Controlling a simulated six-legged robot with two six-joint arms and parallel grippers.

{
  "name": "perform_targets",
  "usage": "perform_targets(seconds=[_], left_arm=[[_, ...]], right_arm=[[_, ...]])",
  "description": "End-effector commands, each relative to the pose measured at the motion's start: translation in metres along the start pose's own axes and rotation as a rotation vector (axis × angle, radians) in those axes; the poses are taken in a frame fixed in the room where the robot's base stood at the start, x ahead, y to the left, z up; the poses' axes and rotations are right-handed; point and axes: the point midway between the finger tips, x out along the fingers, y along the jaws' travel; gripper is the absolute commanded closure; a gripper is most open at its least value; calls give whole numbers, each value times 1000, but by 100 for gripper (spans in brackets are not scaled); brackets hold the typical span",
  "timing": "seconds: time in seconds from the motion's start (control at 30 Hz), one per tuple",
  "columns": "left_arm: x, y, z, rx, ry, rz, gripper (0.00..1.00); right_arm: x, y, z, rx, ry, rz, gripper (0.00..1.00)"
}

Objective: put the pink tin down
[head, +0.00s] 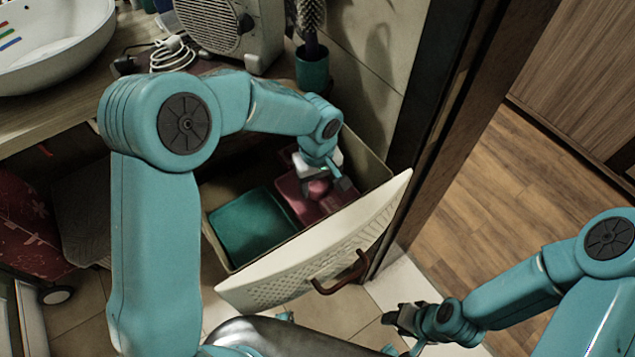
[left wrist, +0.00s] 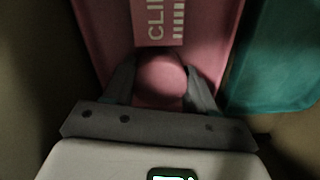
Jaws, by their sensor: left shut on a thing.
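The pink tin (head: 296,192) is inside the open drawer, a flat pink box with a rounded pink knob on top.
A teal box (head: 250,226) lies in the drawer, left of the tin. The drawer's pale front (head: 330,252) with a brown handle (head: 342,274) stands nearest me. A counter above holds a white basin (head: 50,45), a radio-like box (head: 222,28) and a brush in a cup (head: 312,68).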

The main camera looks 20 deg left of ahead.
Motion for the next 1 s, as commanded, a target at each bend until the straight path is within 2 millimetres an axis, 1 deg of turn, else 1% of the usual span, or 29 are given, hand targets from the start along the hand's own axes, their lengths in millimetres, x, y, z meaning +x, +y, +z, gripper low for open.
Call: perform_targets(seconds=[0.07, 0.27, 0.37, 0.4, 0.47, 0.5, 0.73, 0.83, 0.87, 0.97, 1.0], left_arm=[[3, 0, 0, 0, 1, 1, 74], [2, 0, 0, 0, 1, 2, 74], [6, 0, 0, 0, 1, 2, 74], [6, 0, 0, 0, 1, 2, 41], [5, 0, 0, 0, 1, 2, 21], [5, 0, 0, 0, 1, 1, 18], [4, 0, 0, 0, 1, 1, 18], [-1, 0, 0, 0, 1, 1, 18], [-3, 1, -1, 0, 2, 3, 18], [-20, 1, -1, 0, 5, 5, 18], [-30, 1, -1, 0, 5, 6, 18]], right_arm=[[0, 0, 0, 0, 0, 0, 57], [0, 0, 0, 0, 0, 0, 57], [4, 1, 0, 0, 0, 0, 57], [4, 1, 0, 0, 0, 0, 57], [3, 1, 0, 0, 0, 0, 57], [3, 1, 0, 0, 0, 0, 57], [2, 1, 0, 0, 0, 0, 57], [-3, -1, 0, 0, 0, 0, 57], [-2, 0, 0, 0, 0, 0, 57], [-2, -1, 0, 0, 0, 0, 57], [-3, -1, 0, 0, 0, 0, 57]])
